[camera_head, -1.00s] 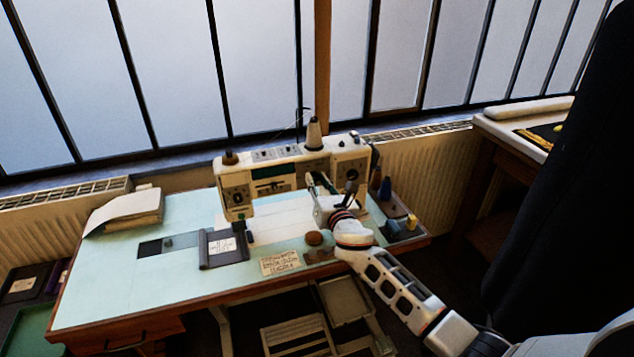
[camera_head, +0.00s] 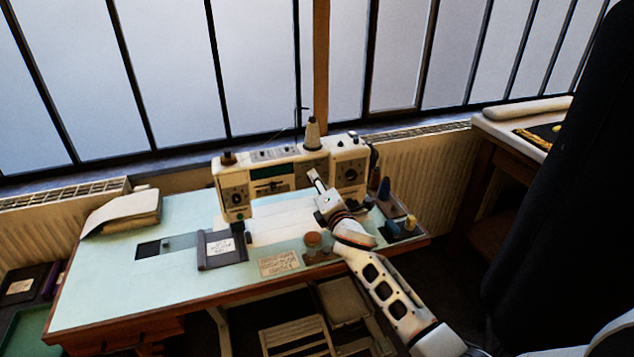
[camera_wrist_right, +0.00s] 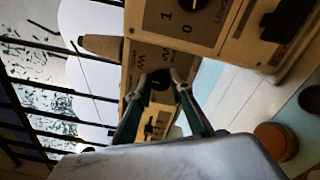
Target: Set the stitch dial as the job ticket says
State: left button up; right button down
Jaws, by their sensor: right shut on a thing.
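The cream sewing machine (camera_head: 290,172) stands on the pale green table (camera_head: 120,290). My right gripper (camera_head: 316,180) is at the front of its upper body, right of centre. In the right wrist view my right gripper (camera_wrist_right: 161,82) is shut on a small dark knob (camera_wrist_right: 160,76) on the machine's panel. Letters are printed beside the knob; its setting is hidden. Another dial (camera_wrist_right: 212,6) has "1" and "0" marks near it. A dark holder with a white card (camera_head: 221,247) and a cream written card (camera_head: 279,264) lie on the table; their writing is too small to read. My left gripper is not in view.
Thread cones (camera_head: 384,188) stand at the table's right end, and a tall spool (camera_head: 312,133) tops the machine. A paper stack (camera_head: 125,212) lies at left. The front left tabletop is clear.

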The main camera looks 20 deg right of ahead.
jog(key=m, duration=0.6)
jog(key=shift+f+p, duration=0.1)
jog(key=shift+p, duration=0.2)
jog(key=shift+m, duration=0.3)
jog(key=c, duration=1.8)
grip_release()
jog(key=s, duration=1.2)
jog(key=shift+d, duration=0.2)
